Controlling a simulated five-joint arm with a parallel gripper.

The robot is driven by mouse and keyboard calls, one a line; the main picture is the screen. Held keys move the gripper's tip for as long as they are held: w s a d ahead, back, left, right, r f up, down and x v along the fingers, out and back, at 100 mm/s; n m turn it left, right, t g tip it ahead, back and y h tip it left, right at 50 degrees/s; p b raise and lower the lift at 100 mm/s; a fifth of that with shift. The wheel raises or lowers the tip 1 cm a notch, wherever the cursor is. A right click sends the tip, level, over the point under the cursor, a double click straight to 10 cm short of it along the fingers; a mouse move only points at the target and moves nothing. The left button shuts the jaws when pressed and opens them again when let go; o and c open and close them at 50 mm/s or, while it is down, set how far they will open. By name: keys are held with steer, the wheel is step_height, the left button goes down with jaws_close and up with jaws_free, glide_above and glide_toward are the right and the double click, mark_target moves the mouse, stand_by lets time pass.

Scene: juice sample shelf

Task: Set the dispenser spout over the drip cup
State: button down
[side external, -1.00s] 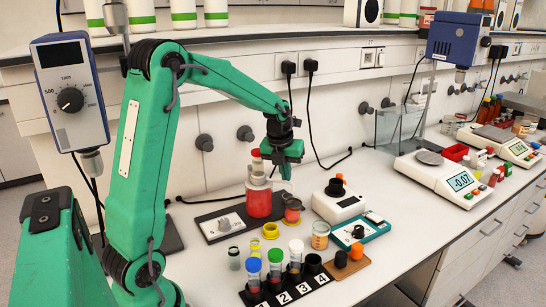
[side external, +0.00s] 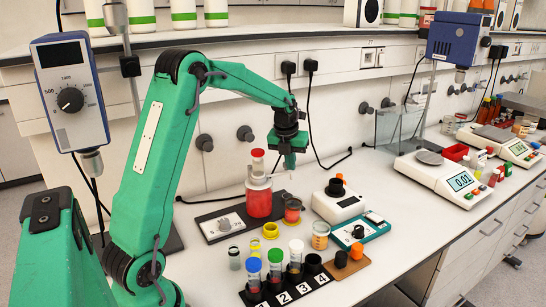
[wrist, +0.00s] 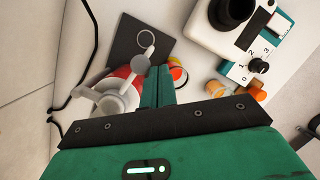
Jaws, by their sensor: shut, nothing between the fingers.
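The dispenser (side external: 258,200) is a bottle of red liquid with a pale pump head and a red-and-white top. It stands upright on the bench.
A white device with a black knob (side external: 337,203) is at the right. The wall is behind.

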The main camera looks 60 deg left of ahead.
steer(key=shift+w+a+n, duration=0.3)
steer(key=shift+a+n, duration=0.45)
steer(key=shift+n, duration=0.05)
steer(key=shift+s, duration=0.15)
steer(key=shift+s+d, duration=0.25)
steer(key=shift+s, duration=0.3)
steer(key=shift+d, duration=0.15)
